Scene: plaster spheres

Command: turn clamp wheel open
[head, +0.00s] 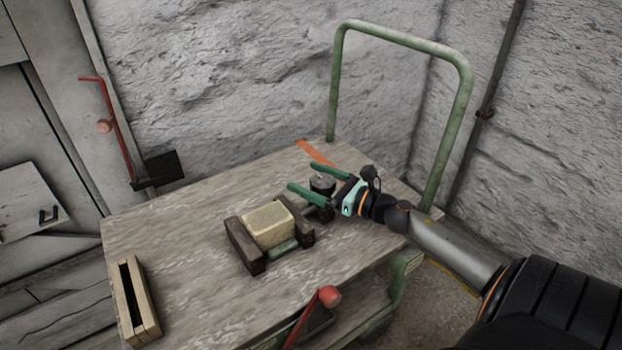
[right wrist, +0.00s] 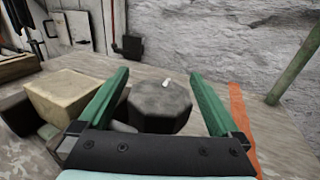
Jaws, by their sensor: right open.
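A dark grey, many-sided clamp wheel (head: 322,184) with a small white mark on top sits at the right end of a clamp on the cart top. The clamp has dark wooden jaws (head: 244,246) on either side of a pale yellowish block (head: 267,225). My right gripper (head: 305,178) is open, its two green fingers on either side of the wheel. In the right wrist view the wheel (right wrist: 159,105) lies between the fingers, with a gap visible on the right; contact on the left cannot be told. My left gripper is not in view.
The wooden cart top (head: 170,235) has a green tube handle (head: 468,110) at the back right. A slotted wooden piece (head: 136,303) lies at the front left. An orange strip (head: 318,152) lies behind the wheel. A red-knobbed lever (head: 329,297) rises at the front edge.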

